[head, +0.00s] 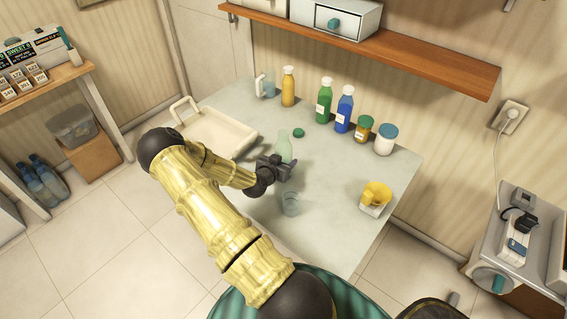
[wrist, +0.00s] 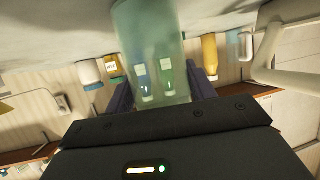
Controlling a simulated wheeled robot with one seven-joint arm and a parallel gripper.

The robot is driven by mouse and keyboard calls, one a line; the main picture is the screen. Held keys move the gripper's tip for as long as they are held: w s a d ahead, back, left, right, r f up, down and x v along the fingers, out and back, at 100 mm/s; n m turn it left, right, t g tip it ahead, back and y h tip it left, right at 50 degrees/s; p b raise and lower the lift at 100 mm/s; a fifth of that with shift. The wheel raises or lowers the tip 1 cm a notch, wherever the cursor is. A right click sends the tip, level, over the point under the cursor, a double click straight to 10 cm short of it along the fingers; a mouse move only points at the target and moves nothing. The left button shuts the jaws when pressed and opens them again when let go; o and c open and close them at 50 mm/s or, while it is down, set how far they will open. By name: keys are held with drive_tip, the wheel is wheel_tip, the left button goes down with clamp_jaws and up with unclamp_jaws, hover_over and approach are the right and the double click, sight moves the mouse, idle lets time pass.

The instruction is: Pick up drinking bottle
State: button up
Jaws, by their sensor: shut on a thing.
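The drinking bottle (head: 284,148) is pale green and see-through. In the head view it stands roughly upright at the middle of the grey table (head: 335,205). My gripper (head: 279,167) is shut on it, and my wrist partly hides its lower part. In the wrist view the bottle (wrist: 152,45) sits between my two fingers (wrist: 160,95), and the picture is upside down. I cannot tell whether its base touches the table.
A green lid (head: 298,132) lies just behind the bottle. A cream tray (head: 215,134) is at left. Several bottles, including a blue one (head: 344,108), line the back under a wooden shelf (head: 400,58).

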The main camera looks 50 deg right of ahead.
sight(281, 141)
wheel_tip(281, 141, up, 10)
drive_tip(key=shift+f+b, duration=0.1)
drive_tip(key=shift+b, duration=0.6)
